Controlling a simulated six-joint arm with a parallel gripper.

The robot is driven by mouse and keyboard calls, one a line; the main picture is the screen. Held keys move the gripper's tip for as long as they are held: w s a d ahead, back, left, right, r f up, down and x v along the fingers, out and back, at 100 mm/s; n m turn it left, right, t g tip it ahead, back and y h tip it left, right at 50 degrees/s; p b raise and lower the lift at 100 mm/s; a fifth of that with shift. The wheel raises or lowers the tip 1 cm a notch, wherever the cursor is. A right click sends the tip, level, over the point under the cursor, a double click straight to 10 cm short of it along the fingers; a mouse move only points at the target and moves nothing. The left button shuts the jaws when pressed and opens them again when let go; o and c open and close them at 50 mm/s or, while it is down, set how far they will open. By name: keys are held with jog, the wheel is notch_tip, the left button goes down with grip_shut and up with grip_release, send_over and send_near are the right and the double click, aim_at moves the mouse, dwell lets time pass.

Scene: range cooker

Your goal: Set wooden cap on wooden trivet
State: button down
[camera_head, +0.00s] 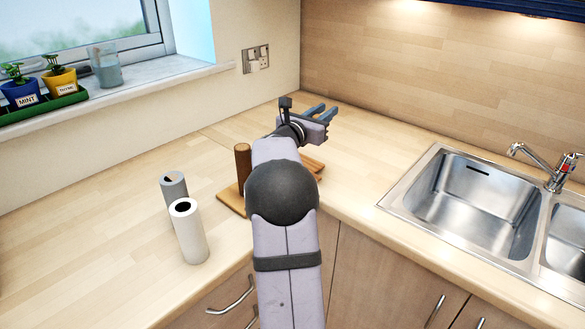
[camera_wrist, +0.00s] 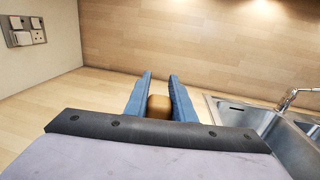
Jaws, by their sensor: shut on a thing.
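My gripper (camera_head: 322,113) is over the counter near the back corner, with its blue fingers pointing to the back right. In the wrist view my gripper (camera_wrist: 160,85) is shut on a rounded brown wooden cap (camera_wrist: 159,106), which sits between the blue fingers. The cap cannot be made out in the head view. Flat wooden pieces, apparently the wooden trivet (camera_head: 231,203), lie on the counter, largely hidden behind my arm. Wood also shows right of the arm (camera_head: 313,166); I cannot tell whether it is one piece. My gripper is beyond this wood.
A brown wooden cylinder (camera_head: 243,166) stands upright by the trivet. A grey cylinder (camera_head: 174,184) and a white cylinder (camera_head: 190,233) stand to the left. A steel sink (camera_head: 455,205) with a tap (camera_head: 545,168) is at right. The left counter is mostly clear.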

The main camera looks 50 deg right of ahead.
jog(key=shift+w+a+f+n+t+y+p, duration=0.35)
jog(key=shift+w+f+t, duration=0.5)
jog(key=shift+f, duration=1.4)
jog(key=shift+w+a+f+n+t+y+p, duration=0.15)
jog(key=shift+w+f+n+t, duration=0.7)
jog(key=shift+f, duration=1.35)
jog(key=shift+w+a+f+n+t+y+p, duration=0.1)
jog(key=shift+w+a+f+n+t+p, duration=0.25)
jog(key=shift+w+f, duration=1.4)
jog(key=shift+s+d+f, duration=0.1)
jog(key=shift+s+f, duration=0.4)
jog(key=shift+f, duration=0.15)
jog(key=shift+f+b, duration=0.25)
jog(key=shift+b, duration=0.15)
jog(key=c, duration=1.5)
grip_release()
jog(key=shift+r, duration=0.1)
jog(key=shift+r, duration=0.1)
